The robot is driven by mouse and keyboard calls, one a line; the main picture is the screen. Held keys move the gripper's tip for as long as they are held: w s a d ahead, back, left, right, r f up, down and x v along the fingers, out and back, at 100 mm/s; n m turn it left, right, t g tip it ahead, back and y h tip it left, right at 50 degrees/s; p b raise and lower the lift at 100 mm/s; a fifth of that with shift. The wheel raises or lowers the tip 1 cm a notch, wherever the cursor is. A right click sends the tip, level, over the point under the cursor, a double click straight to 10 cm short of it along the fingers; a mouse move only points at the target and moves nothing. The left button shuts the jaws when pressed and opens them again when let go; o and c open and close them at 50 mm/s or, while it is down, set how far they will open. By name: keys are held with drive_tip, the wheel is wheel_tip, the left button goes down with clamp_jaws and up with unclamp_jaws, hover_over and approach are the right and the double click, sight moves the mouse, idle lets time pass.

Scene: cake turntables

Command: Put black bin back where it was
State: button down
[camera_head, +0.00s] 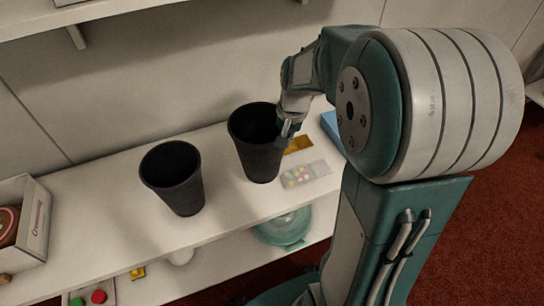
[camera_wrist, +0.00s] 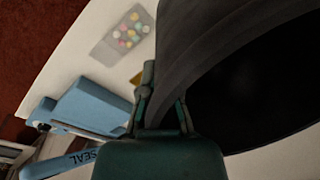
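Two black bins stand upright on the white shelf top (camera_head: 110,215). The left black bin (camera_head: 176,185) stands apart from my arm. The right black bin (camera_head: 258,155) has my gripper (camera_head: 287,130) at the right side of its rim. In the wrist view the wall of this black bin (camera_wrist: 205,55) fills the upper right, its dark inside showing. My gripper (camera_wrist: 163,105) has one finger on each side of the rim and looks closed on the wall. The bin's base looks on or very close to the shelf; I cannot tell which.
A packet with coloured dots (camera_head: 305,174), a small yellow item (camera_head: 298,144) and a blue box (camera_head: 333,126) lie right of the bins. An open carton (camera_head: 35,225) stands at the far left. A teal round item (camera_head: 284,229) is on the lower shelf.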

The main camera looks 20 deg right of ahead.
drive_tip(key=shift+w+a+f, duration=0.2)
drive_tip(key=shift+a+f, duration=0.25)
drive_tip(key=shift+f, duration=0.65)
drive_tip(key=shift+w+a+f, duration=0.15)
drive_tip(key=shift+a+f, duration=0.35)
drive_tip(key=shift+f, duration=0.6)
drive_tip(key=shift+w+a+f, duration=0.2)
drive_tip(key=shift+a+f, duration=0.25)
drive_tip(key=shift+f, duration=0.75)
drive_tip(key=c, duration=0.8)
unclamp_jaws()
